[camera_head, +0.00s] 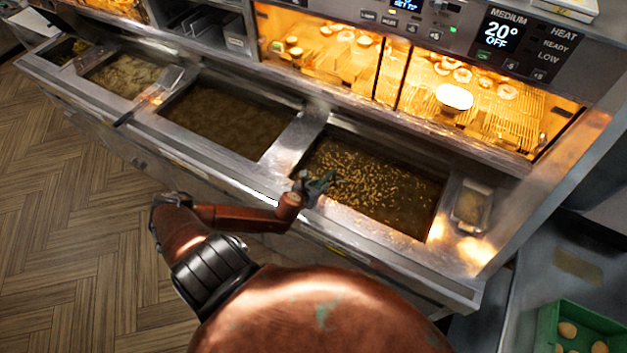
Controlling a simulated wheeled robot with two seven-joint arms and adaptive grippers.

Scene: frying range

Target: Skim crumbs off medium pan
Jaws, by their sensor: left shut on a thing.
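The pan with crumbs (385,190) is the right-hand oil vat in the counter, below the display marked MEDIUM. Many golden crumbs float over its dark oil, densest at the left and middle. My left gripper (318,186) is at the near left edge of this pan, over its rim. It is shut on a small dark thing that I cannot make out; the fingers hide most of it. A skimmer (158,88) with a flat metal head and dark handle lies across the divider between the two vats further left. My right gripper is not in view.
The middle vat (228,120) holds dark oil, and a paler vat (125,75) lies left of it. A small metal container (470,206) sits right of the crumb pan. Lit food bays stand behind. A green crate (545,330) is at the lower right.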

